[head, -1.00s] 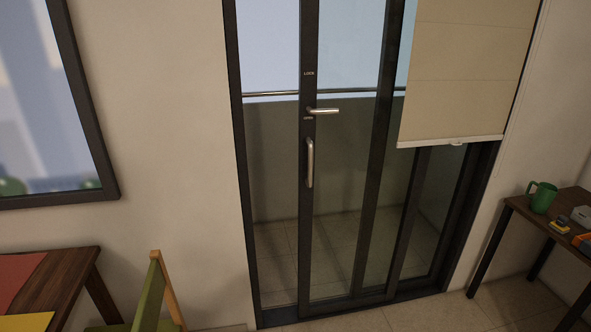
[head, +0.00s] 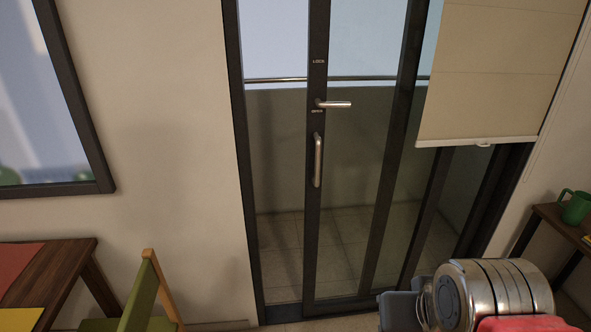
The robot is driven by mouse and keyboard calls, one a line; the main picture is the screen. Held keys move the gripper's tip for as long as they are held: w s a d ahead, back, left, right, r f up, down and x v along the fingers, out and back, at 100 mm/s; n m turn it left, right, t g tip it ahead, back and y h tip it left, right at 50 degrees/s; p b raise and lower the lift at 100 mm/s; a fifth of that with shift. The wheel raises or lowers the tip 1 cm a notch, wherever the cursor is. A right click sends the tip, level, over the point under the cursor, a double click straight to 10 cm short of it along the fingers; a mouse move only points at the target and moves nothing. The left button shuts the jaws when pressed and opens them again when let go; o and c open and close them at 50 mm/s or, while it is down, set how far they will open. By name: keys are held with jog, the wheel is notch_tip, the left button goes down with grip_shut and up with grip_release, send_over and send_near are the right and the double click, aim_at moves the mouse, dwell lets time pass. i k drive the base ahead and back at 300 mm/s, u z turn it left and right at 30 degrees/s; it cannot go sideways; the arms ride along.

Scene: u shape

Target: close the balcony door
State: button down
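The balcony door is a dark-framed glass sliding door. Its handle stile (head: 318,215) stands apart from the left jamb (head: 243,170), with a tall gap between them, so the door looks partly open. A silver lever (head: 335,104) sticks out to the right between the LOCK and OPEN labels. A vertical silver pull handle (head: 318,160) is below it. Silver, grey and red parts of my arm show at the bottom right, in front of the door's lower right. No gripper fingertips can be made out, and nothing of mine touches the handles.
A beige blind (head: 500,75) covers the upper right glass. A green chair (head: 148,295) and a wooden table (head: 70,275) stand at lower left. A side table (head: 548,216) with a green mug (head: 575,207) is at the right edge. A railing crosses behind the glass.

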aim_at(319, 10)
jog(key=u, duration=0.7)
jog(key=i, duration=1)
jog(key=u, duration=0.55)
